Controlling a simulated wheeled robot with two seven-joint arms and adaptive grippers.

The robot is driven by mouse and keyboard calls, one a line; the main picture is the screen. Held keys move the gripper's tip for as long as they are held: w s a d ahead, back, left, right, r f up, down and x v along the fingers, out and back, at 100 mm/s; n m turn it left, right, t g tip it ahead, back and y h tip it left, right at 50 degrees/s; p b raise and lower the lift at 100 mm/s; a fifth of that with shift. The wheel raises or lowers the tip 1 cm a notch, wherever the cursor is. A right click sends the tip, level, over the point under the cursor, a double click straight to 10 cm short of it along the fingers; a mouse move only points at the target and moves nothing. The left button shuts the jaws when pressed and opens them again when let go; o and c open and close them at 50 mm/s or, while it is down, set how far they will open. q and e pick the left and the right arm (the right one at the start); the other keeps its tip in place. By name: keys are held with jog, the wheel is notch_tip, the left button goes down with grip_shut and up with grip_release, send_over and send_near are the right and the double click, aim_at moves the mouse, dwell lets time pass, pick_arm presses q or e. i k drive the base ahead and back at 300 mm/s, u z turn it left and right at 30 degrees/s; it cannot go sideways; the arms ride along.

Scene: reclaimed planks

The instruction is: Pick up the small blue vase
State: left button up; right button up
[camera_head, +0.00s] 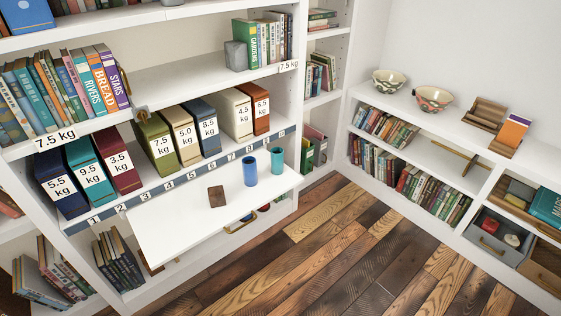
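A small blue cylindrical vase (250,173) stands upright on a white fold-out or pull-out board (190,225) in front of the bookcase. A teal cylindrical vase (277,161) stands close to its right, apart from it. A small brown block (217,197) stands to its left on the same board. Neither of my grippers is in view.
Weight-labelled binders, such as a green one (157,143), line the shelf behind the board, above a numbered strip (167,184). A low white cabinet (440,119) with patterned bowls (433,98) stands at right. The plank floor (330,240) between is clear.

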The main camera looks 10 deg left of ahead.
aim_at(249, 162)
jog(key=u, duration=0.2)
jog(key=i, duration=0.7)
jog(key=u, duration=0.5)
